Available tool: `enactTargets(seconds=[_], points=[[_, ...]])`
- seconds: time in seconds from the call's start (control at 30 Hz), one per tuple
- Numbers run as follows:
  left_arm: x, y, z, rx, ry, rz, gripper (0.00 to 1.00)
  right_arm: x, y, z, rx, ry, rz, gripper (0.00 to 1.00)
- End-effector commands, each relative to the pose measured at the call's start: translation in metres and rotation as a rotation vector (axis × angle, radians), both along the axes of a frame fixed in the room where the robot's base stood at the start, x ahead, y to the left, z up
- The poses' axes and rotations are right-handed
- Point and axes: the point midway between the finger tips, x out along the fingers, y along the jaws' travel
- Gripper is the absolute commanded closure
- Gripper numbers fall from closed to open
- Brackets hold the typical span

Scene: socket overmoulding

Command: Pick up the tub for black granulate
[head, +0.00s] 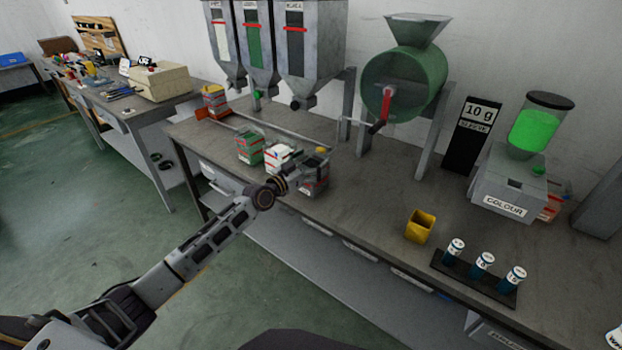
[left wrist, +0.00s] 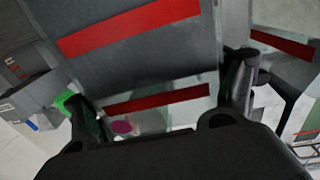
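The tub for black granulate appears to be the dark grey tub (head: 316,187) with red bands, standing on the bench at the right end of a row of tubs. It fills much of the left wrist view (left wrist: 140,65), with two red bands showing. My left gripper (head: 300,172) is at this tub, reaching in from the left. The gripper hides part of the tub in the head view. My right gripper is not in view.
A white tub (head: 279,158) and a green tub (head: 249,150) stand close to the left. Hoppers (head: 312,45) and a green drum (head: 405,82) are behind. A yellow cup (head: 419,226) and a rack of vials (head: 470,281) stand to the right, with clear bench between.

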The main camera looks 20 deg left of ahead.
Motion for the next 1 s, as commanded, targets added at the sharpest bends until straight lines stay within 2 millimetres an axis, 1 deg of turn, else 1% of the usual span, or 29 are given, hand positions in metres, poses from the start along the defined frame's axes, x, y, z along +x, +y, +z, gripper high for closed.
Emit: enactTargets(seconds=[0.03, 0.3, 0.4, 0.63, 0.77, 0.87, 1.0], points=[[0.000, 0.000, 0.000, 0.000, 0.000, 0.000, 0.35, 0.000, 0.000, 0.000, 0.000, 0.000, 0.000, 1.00], [0.000, 0.000, 0.000, 0.000, 0.000, 0.000, 0.69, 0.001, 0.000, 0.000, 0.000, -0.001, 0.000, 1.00], [0.000, 0.000, 0.002, -0.002, -0.004, 0.001, 0.81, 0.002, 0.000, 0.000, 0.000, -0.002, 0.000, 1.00], [0.000, 0.000, 0.002, -0.002, -0.004, 0.001, 0.81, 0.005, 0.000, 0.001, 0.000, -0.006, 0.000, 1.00], [0.000, 0.000, 0.006, -0.002, -0.004, 0.000, 0.81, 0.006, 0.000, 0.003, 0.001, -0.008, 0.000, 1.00], [0.000, 0.000, 0.012, -0.002, -0.005, 0.000, 0.81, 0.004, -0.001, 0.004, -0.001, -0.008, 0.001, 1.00], [0.000, -0.001, 0.026, -0.003, -0.005, 0.000, 0.81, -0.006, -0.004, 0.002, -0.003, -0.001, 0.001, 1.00]])
